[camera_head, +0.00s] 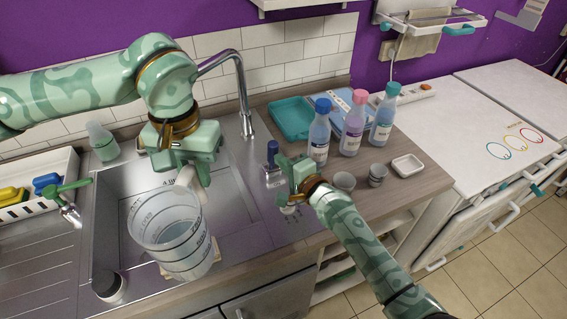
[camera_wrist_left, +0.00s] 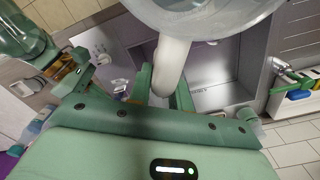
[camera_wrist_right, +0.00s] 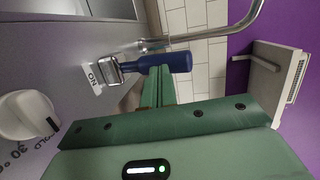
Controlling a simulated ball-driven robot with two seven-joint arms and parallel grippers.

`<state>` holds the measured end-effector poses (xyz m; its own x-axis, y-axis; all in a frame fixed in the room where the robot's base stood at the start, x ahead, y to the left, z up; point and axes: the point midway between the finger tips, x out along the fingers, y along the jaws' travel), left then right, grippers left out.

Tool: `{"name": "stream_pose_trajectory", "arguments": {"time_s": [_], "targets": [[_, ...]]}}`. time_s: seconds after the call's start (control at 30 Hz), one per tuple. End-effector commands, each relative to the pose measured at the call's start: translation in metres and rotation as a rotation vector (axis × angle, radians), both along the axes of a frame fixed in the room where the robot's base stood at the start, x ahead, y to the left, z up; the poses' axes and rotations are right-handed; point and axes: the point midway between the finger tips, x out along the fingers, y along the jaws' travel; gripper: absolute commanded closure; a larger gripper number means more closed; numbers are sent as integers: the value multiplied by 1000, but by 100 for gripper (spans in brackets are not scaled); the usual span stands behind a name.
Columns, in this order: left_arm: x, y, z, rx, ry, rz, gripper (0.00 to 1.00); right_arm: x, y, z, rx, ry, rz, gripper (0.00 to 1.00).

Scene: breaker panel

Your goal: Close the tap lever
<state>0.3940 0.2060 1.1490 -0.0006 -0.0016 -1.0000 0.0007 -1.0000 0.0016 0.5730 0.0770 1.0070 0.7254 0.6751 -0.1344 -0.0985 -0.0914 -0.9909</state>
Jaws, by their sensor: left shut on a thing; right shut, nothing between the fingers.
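The tap lever (camera_head: 272,152) has a blue grip on a metal mount beside the faucet's foot. In the right wrist view the lever (camera_wrist_right: 165,63) lies sideways from its mount, next to an "ON" label. My right gripper (camera_head: 285,163) is shut and empty close beside the lever; its fingertips (camera_wrist_right: 157,73) overlap the blue grip in that view, and I cannot tell if they touch. My left gripper (camera_head: 190,172) is shut on the handle of a clear graduated jug (camera_head: 172,232), held over the sink. The metal faucet (camera_head: 243,92) arches behind my left arm, its outlet hidden.
The sink (camera_head: 237,215) lies below the jug. A white dial (camera_wrist_right: 28,115) is near the lever. Bottles with blue (camera_head: 319,135), pink (camera_head: 354,122) and teal caps (camera_head: 384,115) stand to the right. A teal tray (camera_head: 290,117) lies behind. A white rack (camera_head: 40,205) is left.

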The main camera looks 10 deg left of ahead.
Motion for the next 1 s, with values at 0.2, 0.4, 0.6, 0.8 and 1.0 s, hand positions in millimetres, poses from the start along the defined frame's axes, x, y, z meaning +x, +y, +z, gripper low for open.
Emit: {"name": "stream_pose_trajectory", "arguments": {"time_s": [0.2, 0.4, 0.6, 0.8, 1.0], "targets": [[0, 0, 1, 0, 0, 0, 100, 13, 8, 10, 1, -1, 0, 100], [0, 0, 1, 0, 0, 0, 100, 12, 8, 10, 1, -1, 1, 100], [0, 0, 1, 0, 0, 0, 100, -1, -5, 9, 4, 1, 0, 100], [0, 0, 1, 0, 0, 0, 100, -31, -33, 16, 3, -1, -1, 100], [0, 0, 0, 0, 0, 0, 100, -61, -62, 30, 0, -1, -1, 100]]}}
